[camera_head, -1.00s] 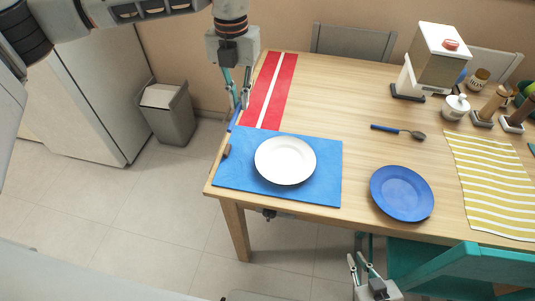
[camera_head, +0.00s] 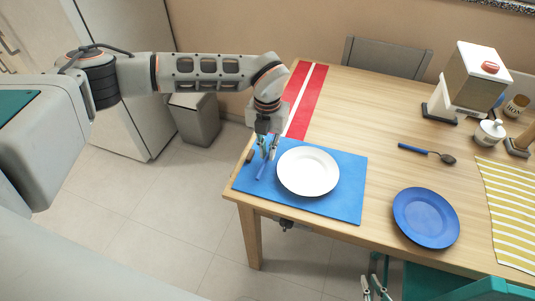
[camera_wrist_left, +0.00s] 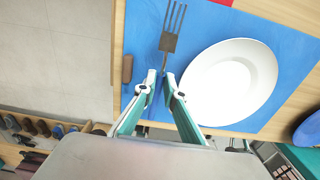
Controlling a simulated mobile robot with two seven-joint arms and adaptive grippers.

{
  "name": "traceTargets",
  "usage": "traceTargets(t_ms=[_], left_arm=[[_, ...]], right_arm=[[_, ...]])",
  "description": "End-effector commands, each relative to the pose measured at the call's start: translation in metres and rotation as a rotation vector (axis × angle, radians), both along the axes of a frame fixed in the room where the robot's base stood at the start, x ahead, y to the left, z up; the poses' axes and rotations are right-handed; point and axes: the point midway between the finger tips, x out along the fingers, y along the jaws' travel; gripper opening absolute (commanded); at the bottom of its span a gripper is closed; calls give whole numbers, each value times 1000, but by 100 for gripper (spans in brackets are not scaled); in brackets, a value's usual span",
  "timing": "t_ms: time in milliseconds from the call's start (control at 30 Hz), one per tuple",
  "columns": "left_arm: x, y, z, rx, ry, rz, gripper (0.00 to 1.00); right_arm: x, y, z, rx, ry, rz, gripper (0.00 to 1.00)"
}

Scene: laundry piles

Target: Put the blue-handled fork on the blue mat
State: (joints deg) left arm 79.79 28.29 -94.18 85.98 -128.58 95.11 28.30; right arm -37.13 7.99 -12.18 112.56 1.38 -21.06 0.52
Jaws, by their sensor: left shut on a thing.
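My left gripper (camera_head: 268,154) is shut on the fork, over the left part of the blue mat (camera_head: 345,205). The fork's blue handle (camera_head: 262,170) shows below the fingers in the head view. In the left wrist view its dark metal tines (camera_wrist_left: 172,28) stick out past the fingertips (camera_wrist_left: 160,80), over the mat and left of the white plate (camera_wrist_left: 225,80). I cannot tell whether the fork touches the mat. The white plate (camera_head: 308,171) also shows in the head view, on the mat. My right gripper (camera_head: 375,288) is at the bottom edge, partly cut off, apparently open and empty.
A small brown object (camera_head: 249,157) lies at the mat's left edge. A red striped mat (camera_head: 306,101) lies behind. To the right are a blue plate (camera_head: 426,218), a blue-handled spoon (camera_head: 428,152) and a yellow striped mat (camera_head: 510,205). A teal chair (camera_head: 425,280) stands in front.

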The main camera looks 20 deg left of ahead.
Motion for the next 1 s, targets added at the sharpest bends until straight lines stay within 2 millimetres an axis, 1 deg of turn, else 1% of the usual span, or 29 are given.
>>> traceTargets(t_ms=[33, 100, 367, 500, 533, 567, 600, 867, 1000], left_arm=[[-1, 0, -9, 0, 3, 1, 0], [0, 0, -16, 1, 2, 1, 0], [0, 0, -17, 0, -1, 1, 0], [0, 0, -21, 0, 0, 1, 0], [0, 0, -20, 0, -1, 1, 18], [0, 0, -20, 0, -1, 1, 25], [0, 0, -20, 0, -1, 1, 27], [0, 0, -20, 0, -1, 1, 27], [1, 0, -14, 0, -2, 1, 27]], right_arm=[[0, 0, -1, 0, 1, 0, 11], [0, 0, -2, 0, 1, 0, 11], [-1, 0, -2, 0, 1, 0, 11], [-1, 0, -3, 0, 3, 0, 11], [-1, 0, -3, 0, 3, 0, 11], [-1, 0, -3, -1, 4, 0, 11], [-1, 0, -4, -1, 4, 0, 11], [-2, 0, -5, -1, 6, 0, 11], [-2, 0, -4, -1, 6, 0, 11]])
